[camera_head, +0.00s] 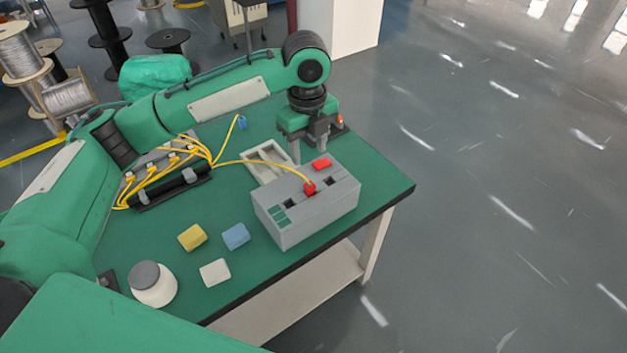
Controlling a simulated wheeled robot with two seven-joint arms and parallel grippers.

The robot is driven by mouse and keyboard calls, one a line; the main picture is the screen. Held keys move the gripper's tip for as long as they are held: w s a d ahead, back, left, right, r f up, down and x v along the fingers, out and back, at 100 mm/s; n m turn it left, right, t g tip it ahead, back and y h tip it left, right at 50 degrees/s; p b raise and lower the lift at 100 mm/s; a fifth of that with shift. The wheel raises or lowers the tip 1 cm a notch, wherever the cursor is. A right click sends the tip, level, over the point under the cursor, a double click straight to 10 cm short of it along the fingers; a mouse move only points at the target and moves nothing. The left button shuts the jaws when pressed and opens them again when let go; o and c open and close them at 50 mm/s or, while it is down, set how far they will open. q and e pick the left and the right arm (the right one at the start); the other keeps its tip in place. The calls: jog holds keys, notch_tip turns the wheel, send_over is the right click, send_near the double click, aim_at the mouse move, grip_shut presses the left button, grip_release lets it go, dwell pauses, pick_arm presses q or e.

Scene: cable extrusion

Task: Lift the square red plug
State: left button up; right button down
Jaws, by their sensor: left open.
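A grey box (292,226) with dark slots on top stands near the right end of the green table. A small red plug (309,188) with a yellow cable sits upright in the middle of the box top. My left gripper (309,156) points down at the back edge of the box, behind the red plug and close to the flat red block. Its two fingers are apart with nothing seen between them. My right gripper is not in view.
A cable rack (172,190) with several yellow plugs lies left of the box, and a pale tray (262,170) behind it. Yellow (192,237), blue (236,236) and white (215,272) blocks and a grey-lidded jar (152,285) stand in front. The table's right corner is clear.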

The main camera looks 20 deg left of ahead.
pick_arm(q)
send_over(310, 185)
jog(key=f, duration=0.8)
jog(key=shift+s+a, duration=0.1)
jog(key=shift+s, duration=0.3)
jog(key=f, duration=0.2)
jog(key=f+p, duration=0.1)
jog(key=f, duration=0.1)
jog(key=shift+w, duration=0.4)
jog(key=shift+f, duration=0.6)
grip_shut()
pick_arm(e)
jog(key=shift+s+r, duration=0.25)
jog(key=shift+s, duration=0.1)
pick_arm(q)
jog(key=shift+r, duration=0.1)
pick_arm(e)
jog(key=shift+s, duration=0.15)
